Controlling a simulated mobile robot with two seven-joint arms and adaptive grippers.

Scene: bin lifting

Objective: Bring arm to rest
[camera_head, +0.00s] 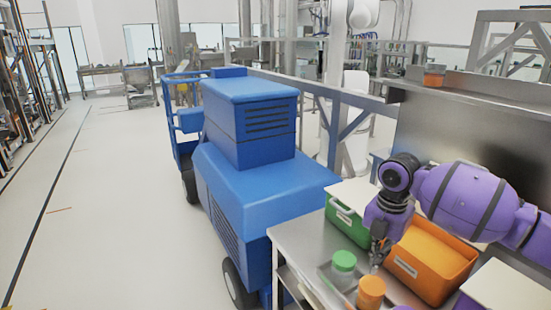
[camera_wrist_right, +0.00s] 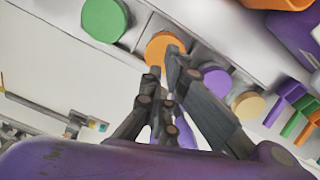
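My right arm (camera_head: 462,195) is purple with dark bands and comes in from the right in the head view, bent over the bench. My right gripper (camera_head: 376,262) hangs down in front of the orange bin, above the bench. In the wrist view the dark fingers of this gripper (camera_wrist_right: 164,72) meet closely at their tips, with nothing seen between them. The orange lid (camera_wrist_right: 165,46) appears beyond the tips. My left arm and gripper are not in view.
A green bin (camera_head: 344,216) and an orange bin (camera_head: 432,262) stand on the metal bench (camera_head: 292,238). A green-lidded jar (camera_head: 344,262) and an orange-lidded jar (camera_head: 371,290) stand at its front. A blue vehicle (camera_head: 262,185) is left of the bench. Open floor (camera_head: 110,220) lies further left.

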